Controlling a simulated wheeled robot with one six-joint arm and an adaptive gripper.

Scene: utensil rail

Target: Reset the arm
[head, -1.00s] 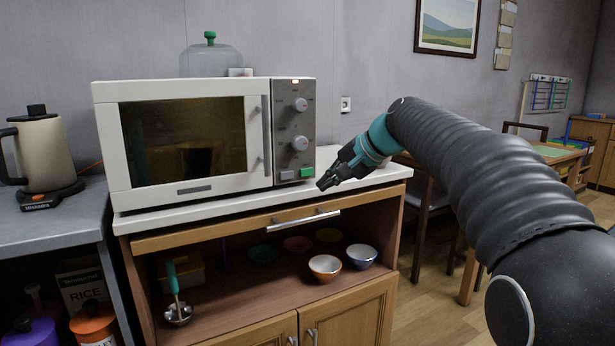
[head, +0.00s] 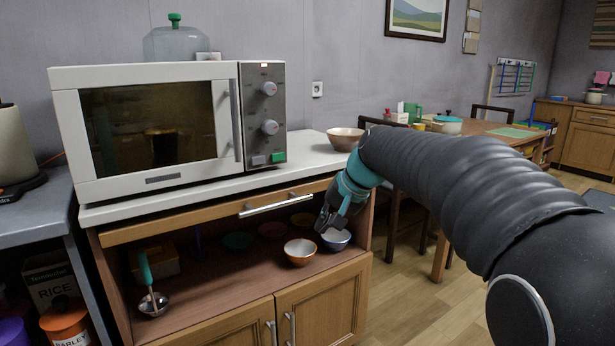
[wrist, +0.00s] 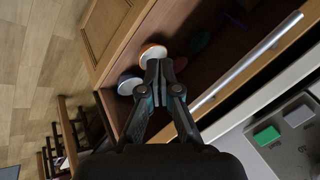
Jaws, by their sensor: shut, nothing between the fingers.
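My gripper (head: 330,222) is shut and empty. In the head view it points down in front of the cabinet, at the right end of the open shelf. It partly covers the blue bowl (head: 337,240) on that shelf. An orange bowl (head: 299,252) sits just left of the blue one. In the wrist view my gripper (wrist: 159,68) is shut at the picture's middle, with the orange bowl (wrist: 152,52) and blue bowl (wrist: 127,84) beyond its tips. I cannot tell how far the tips are from the bowls.
A microwave (head: 150,125) stands on the white counter (head: 205,188), with a large bowl (head: 345,139) to its right. The drawer handle (head: 275,205) juts out left of my gripper. A ladle (head: 153,290) lies on the shelf. Floor (head: 400,300) is free at the right.

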